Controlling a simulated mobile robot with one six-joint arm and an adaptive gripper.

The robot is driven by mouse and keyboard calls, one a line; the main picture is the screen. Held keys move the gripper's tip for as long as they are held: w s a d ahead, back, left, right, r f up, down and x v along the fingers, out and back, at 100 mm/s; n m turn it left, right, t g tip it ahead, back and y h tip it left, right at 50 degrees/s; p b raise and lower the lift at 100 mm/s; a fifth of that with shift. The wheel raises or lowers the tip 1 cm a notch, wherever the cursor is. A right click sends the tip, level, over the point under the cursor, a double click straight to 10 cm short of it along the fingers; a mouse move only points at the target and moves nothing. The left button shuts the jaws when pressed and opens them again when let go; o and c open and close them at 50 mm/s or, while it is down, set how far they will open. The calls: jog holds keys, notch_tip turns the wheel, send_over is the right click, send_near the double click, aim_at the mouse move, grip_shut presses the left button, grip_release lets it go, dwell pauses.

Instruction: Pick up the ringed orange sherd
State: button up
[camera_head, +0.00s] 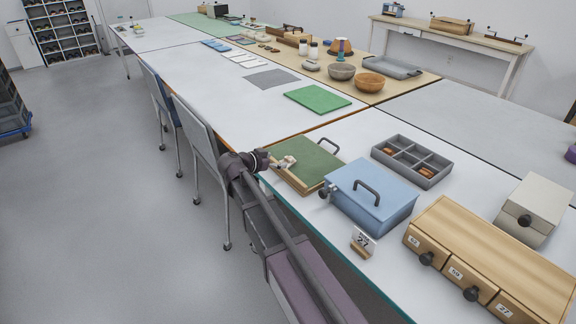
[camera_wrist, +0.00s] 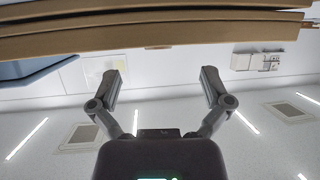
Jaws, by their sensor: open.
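Two small orange-brown sherds lie in separate compartments of the grey tray (camera_head: 403,168): one sherd (camera_head: 390,151) at the back left, one sherd (camera_head: 425,172) at the front right. They are too small to tell which, if either, is ringed. My gripper (camera_wrist: 160,85) is open in the wrist view, with its fingers wide apart and nothing between them. In the head view my arm's end is at the near table edge, beside the green-topped wooden case and well left of the tray. No sherd shows clearly in the wrist view.
The green-topped case (camera_head: 308,162) and blue lidded box (camera_head: 372,190) stand between my arm and the tray. Chairs (camera_head: 205,145) line the near edge. Bowls (camera_head: 369,82) stand farther back.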

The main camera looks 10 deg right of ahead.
aim_at(287, 160)
jog(key=shift+d, duration=0.15)
jog(key=shift+b+x, duration=1.05)
jog(key=shift+x, duration=1.55)
jog(key=shift+c, duration=0.2)
jog(key=c, duration=1.2)
